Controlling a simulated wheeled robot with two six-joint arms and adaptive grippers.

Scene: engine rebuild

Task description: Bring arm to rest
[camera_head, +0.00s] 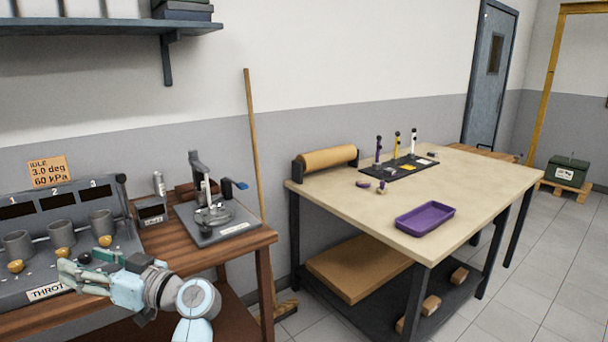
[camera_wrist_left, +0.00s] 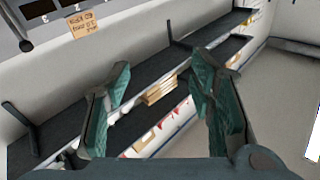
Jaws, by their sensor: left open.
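My left gripper (camera_head: 68,276) is in the lower left of the head view, at the front of the grey throttle console (camera_head: 60,215) on the brown wooden bench. Its fingers point left and overlap the console's front edge in the picture; I cannot tell whether they touch it. The left wrist view shows the gripper (camera_wrist_left: 158,80) from behind, with its two green-padded fingers spread and nothing between them. My right gripper is not in view.
The bench (camera_head: 255,240) also carries a grey fixture (camera_head: 215,215) with a blue-handled lever. A broom (camera_head: 254,150) leans on the wall beside it. A beige table (camera_head: 390,220) at right holds a purple tray (camera_head: 425,218), a brown roll (camera_head: 327,158) and upright tools. Dark shelves (camera_wrist_left: 110,135) show behind the fingers.

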